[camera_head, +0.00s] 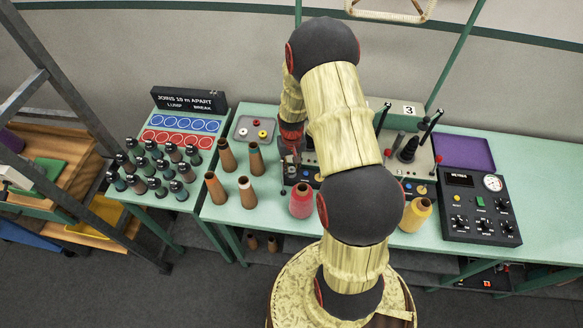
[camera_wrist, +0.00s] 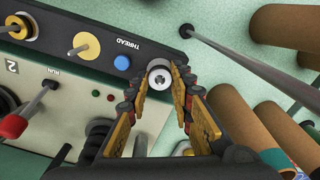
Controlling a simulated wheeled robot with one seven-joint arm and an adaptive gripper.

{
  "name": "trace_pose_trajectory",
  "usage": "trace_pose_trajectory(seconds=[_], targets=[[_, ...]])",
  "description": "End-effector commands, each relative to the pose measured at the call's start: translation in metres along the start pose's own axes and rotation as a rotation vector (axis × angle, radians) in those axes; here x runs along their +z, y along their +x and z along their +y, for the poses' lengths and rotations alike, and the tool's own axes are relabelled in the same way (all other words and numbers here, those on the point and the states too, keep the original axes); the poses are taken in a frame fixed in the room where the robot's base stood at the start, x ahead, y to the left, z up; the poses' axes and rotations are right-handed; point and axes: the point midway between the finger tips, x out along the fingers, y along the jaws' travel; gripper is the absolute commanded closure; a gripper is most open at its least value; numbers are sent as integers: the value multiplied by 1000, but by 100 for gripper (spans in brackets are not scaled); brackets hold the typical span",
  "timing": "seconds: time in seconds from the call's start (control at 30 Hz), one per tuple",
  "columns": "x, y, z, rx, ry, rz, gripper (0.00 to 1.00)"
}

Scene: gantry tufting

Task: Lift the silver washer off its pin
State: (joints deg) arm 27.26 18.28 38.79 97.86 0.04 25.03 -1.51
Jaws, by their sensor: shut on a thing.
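The silver washer (camera_wrist: 160,67) is a pale ring at the tips of my gripper (camera_wrist: 160,84) in the wrist view. The gripper is shut on it, one finger on each side. A small round grey centre shows inside the ring; I cannot tell whether the washer is still down on its pin. It lies over the end of the dark panel strip (camera_wrist: 98,50) marked THREAD, near a blue button (camera_wrist: 122,62).
Brown cones (camera_wrist: 278,93) and a thin grey rod (camera_wrist: 240,57) stand close right of the gripper. A red-tipped lever (camera_wrist: 14,126) is at left. A grey tray (camera_head: 240,136) with coloured discs, a red spool (camera_head: 301,200) and a yellow spool (camera_head: 415,215) stand on the green table.

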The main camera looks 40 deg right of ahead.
Motion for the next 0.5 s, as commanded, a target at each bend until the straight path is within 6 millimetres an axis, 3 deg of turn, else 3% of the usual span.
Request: trace_pose_trajectory(seconds=[0.5], targets=[[0, -25, 0, 0, 0, 0, 100]])
